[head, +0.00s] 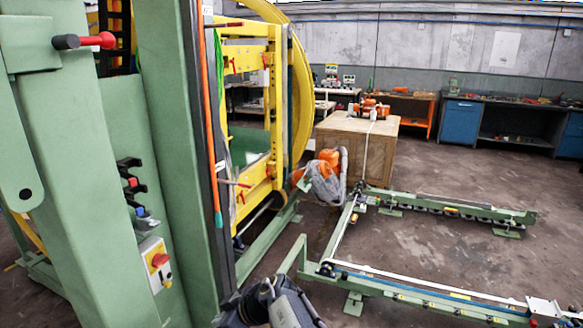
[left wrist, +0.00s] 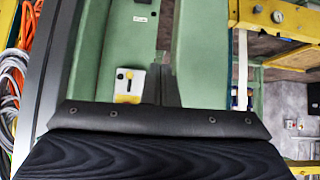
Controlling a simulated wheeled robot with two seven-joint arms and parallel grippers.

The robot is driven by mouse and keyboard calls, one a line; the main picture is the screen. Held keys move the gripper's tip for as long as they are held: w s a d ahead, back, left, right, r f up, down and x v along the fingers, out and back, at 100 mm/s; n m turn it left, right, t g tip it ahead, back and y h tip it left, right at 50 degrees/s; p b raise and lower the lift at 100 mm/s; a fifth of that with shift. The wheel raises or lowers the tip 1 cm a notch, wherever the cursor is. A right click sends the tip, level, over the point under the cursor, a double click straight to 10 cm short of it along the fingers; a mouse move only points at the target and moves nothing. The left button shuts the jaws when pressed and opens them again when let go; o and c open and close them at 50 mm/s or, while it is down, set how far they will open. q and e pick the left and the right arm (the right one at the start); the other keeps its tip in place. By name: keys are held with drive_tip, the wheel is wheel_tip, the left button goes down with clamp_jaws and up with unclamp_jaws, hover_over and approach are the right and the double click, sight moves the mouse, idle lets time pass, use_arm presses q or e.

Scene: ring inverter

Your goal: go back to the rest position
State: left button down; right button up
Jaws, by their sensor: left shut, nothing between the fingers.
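My left gripper (head: 262,296) is a dark shape at the bottom edge of the head view, just right of the foot of the ring inverter's green column (head: 185,150). It is shut and holds nothing. Its lower part is cut off by the frame. In the left wrist view a dark surface with a black strip fills the bottom, and I cannot tell what it belongs to. Behind it the green machine body (left wrist: 200,60) and a yellow-and-white switch box (left wrist: 128,85) show. My right gripper is not in view.
The inverter's red-and-yellow switch box (head: 156,263) is on the left. A yellow frame (head: 247,85) stands behind the column. A low green rail frame (head: 420,289) lies on the floor at right. A wooden crate (head: 352,150) and blue cabinets (head: 459,121) stand farther back. Open floor lies between.

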use_arm(q)
drive_tip(key=s+a+f+m+g+h, duration=0.1)
drive_tip(key=s+a+f+g+h, duration=0.15)
drive_tip(key=s+h, duration=0.2)
drive_tip(key=s+a+f+m+g+h, duration=0.1)
drive_tip(key=s+f+m+g+h, duration=0.15)
drive_tip(key=s, duration=0.35)
drive_tip(key=s+r+m+t+h, duration=0.2)
drive_tip(key=s+r+m+t, duration=0.1)
drive_tip(key=s+r, duration=0.3)
drive_tip(key=s+a+r+m+t+h, duration=0.1)
drive_tip(key=s+r+m+t+h, duration=0.2)
drive_tip(key=s+r+m, duration=0.3)
drive_tip(key=s+t, duration=0.1)
drive_tip(key=s, duration=0.3)
drive_tip(key=shift+a, duration=0.15)
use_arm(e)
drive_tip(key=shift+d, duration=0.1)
use_arm(q)
drive_tip(key=shift+s, duration=0.1)
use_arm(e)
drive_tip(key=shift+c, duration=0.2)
